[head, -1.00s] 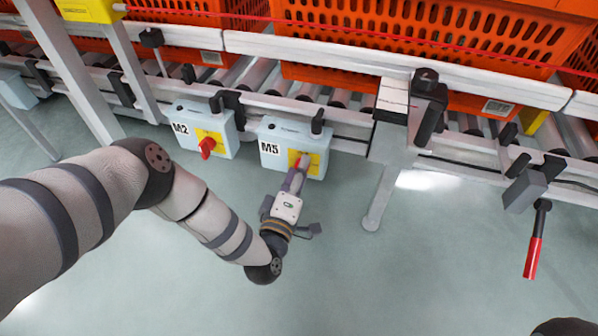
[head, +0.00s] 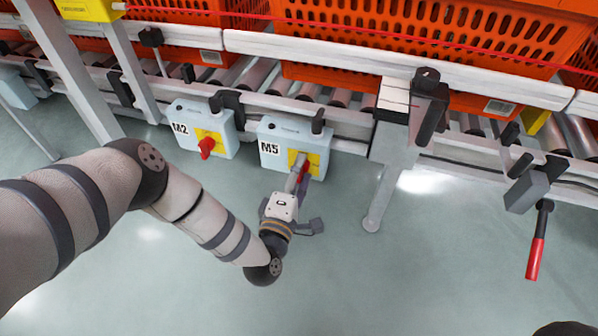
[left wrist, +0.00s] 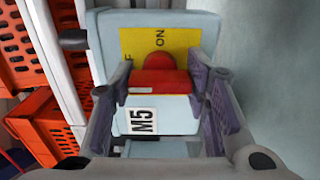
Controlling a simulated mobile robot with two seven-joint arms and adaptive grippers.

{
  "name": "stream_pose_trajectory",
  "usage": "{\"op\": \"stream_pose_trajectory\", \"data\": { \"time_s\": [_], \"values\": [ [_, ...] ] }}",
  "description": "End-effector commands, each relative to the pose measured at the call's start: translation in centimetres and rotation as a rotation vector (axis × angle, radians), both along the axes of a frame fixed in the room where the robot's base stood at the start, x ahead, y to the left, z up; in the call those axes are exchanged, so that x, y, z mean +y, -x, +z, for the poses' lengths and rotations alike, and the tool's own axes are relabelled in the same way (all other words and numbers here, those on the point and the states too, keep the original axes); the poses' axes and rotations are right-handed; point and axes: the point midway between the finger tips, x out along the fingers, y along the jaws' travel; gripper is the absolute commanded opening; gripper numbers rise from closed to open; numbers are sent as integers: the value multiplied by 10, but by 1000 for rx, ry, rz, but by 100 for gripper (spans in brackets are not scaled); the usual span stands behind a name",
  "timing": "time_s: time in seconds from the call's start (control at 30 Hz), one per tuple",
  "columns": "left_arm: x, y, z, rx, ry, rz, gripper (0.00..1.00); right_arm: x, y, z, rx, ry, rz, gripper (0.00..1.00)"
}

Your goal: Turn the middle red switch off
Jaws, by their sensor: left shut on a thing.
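The red switch (head: 305,168) is on the yellow plate of the pale blue M5 box (head: 272,147). In the left wrist view the red switch (left wrist: 158,84) lies between my left gripper's two fingers (left wrist: 158,92), which close on it from both sides. The yellow plate (left wrist: 140,45) beyond it shows "ON" at the right and part of another word at the left. My left gripper (head: 298,177) partly hides the switch in the head view. Another red switch (head: 206,147) is on the M2 box (head: 186,130), to the left. My right gripper is out of view.
The boxes hang below a roller conveyor rail (head: 350,62) that carries orange totes (head: 400,40). A grey support post (head: 385,185) stands right of M5. A red-handled lever (head: 535,258) hangs farther right. The floor before the boxes is clear.

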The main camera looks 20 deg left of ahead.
Motion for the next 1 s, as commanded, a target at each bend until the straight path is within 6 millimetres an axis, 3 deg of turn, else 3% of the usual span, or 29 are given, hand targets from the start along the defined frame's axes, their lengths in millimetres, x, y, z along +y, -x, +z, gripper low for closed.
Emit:
{"op": "stream_pose_trajectory", "data": {
  "time_s": [0.13, 0.17, 0.23, 0.27, 0.53, 0.63, 1.0],
  "values": [
    [-2, 1, 0, 2, 3, -4, 15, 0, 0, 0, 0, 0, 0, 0],
    [-2, 1, 0, 2, 3, -4, 45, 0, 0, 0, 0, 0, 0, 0],
    [-1, 1, 0, 2, 2, -4, 61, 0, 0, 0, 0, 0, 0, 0],
    [-1, 1, 0, 2, 2, -3, 63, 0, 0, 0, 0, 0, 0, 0],
    [-1, 1, 0, 1, 0, -1, 63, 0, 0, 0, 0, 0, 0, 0],
    [-2, 10, -1, 3, 0, -3, 63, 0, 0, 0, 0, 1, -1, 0],
    [-8, 101, -1, 4, 1, -3, 63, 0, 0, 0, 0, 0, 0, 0]
  ]
}}
